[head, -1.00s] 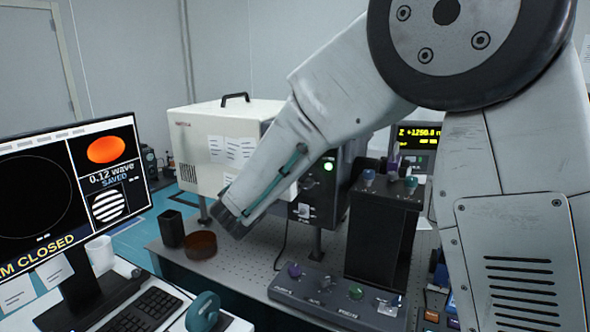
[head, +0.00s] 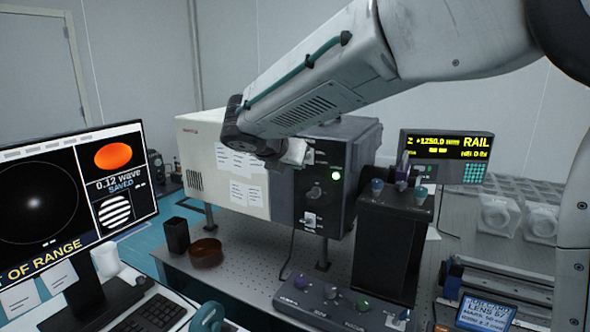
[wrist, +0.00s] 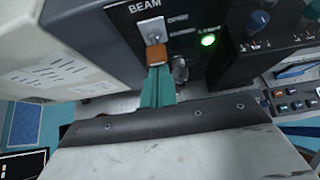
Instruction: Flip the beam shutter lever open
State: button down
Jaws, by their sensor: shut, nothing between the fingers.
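The shutter switch, a pale metal plate with a short lever (wrist: 153,30), sits under the word BEAM on the dark front panel (head: 345,150) of the white instrument box. In the wrist view my gripper (wrist: 153,70) has its teal fingers together just below this plate, with an orange-brown block at their tips. Whether they touch the lever cannot be told.
A green lamp (head: 336,175) glows beside the switch, with a second switch (head: 310,220) lower on the panel. A black box with knobs (head: 388,240) stands close at right. A knob strip (head: 335,305), brown dish (head: 206,252) and black cup (head: 177,235) are below.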

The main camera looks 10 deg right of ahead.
jog(key=shift+r, duration=0.3)
jog(key=shift+r, duration=0.65)
jog(key=shift+r, duration=0.1)
jog(key=w+r+v, duration=0.1)
jog(key=v, duration=0.8)
jog(key=shift+s+d+r, duration=0.15)
jog(key=shift+d+r, duration=0.15)
jog(key=shift+r, duration=0.25)
